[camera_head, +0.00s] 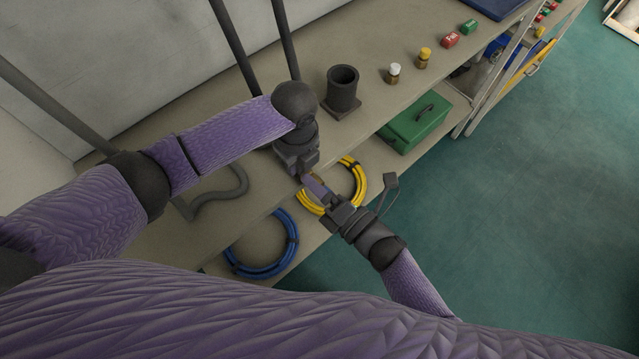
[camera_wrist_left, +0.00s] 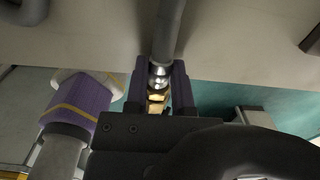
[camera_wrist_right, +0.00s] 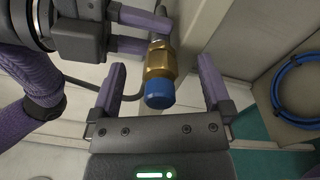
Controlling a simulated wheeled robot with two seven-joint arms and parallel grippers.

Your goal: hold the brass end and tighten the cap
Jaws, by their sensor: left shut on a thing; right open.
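The brass end (camera_wrist_right: 158,62) hangs from a grey hose (camera_wrist_left: 168,35), with a silver collar (camera_wrist_left: 160,76) between them. My left gripper (camera_wrist_left: 158,92) is shut on the brass end; its fingers also show in the right wrist view (camera_wrist_right: 150,32). The blue cap (camera_wrist_right: 159,94) sits on the free end of the brass end, in line with it; how tight it is cannot be seen. My right gripper (camera_wrist_right: 161,88) is open, one finger on each side of the cap, with a gap to both. In the head view the arms meet at the bench edge and hide brass end and cap.
The grey hose lies bent on the bench (camera_head: 140,245). A dark cylinder (camera_head: 342,92) on a base and small bottles (camera_head: 393,74) stand further right. Below are a yellow coil (camera_head: 357,172), a blue coil (camera_head: 236,262) and a green toolbox (camera_head: 413,125). Open floor (camera_head: 530,210) lies right.

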